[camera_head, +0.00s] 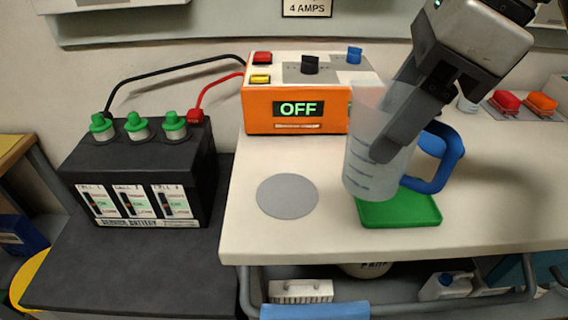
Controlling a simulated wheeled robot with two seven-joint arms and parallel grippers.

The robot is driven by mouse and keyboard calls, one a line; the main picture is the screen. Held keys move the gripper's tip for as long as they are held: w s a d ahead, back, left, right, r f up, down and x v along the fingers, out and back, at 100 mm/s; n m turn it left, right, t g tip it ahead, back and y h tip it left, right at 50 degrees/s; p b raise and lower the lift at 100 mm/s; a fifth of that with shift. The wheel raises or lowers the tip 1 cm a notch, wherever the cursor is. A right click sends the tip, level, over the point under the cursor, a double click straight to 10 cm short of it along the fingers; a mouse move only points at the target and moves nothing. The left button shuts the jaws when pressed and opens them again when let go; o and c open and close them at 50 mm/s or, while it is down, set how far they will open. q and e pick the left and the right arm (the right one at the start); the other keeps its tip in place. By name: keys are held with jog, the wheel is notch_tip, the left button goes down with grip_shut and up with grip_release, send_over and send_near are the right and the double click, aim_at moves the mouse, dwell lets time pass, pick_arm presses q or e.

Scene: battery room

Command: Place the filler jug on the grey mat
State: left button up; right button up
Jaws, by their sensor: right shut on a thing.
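The filler jug (366,165) is translucent with measuring marks and a blue handle, and it is upright. My right gripper (395,135) comes in from the upper right and is shut on the jug's body. The jug is over the left part of a green tray (420,213); I cannot tell whether its base touches the tray. The round grey mat (287,195) lies flat and bare on the white bench top, to the left of the jug. My left gripper is not in view.
An orange charger (262,115) showing OFF stands behind the mat. Its black and red cables run to a black battery (140,165) with green caps at left. Bench top around the mat is clear.

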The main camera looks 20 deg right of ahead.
jog(key=shift+w+a+f, duration=0.9)
jog(key=shift+w+f, duration=1.15)
jog(key=shift+f, duration=0.1)
jog(key=shift+w+a+f, duration=0.95)
jog(key=shift+w+f, duration=1.05)
jog(key=shift+f, duration=0.1)
jog(key=shift+w+a+f, duration=0.9)
jog(key=shift+w+f, duration=1.15)
jog(key=shift+f, duration=0.1)
jog(key=shift+f, duration=0.15)
jog(key=o, duration=1.1)
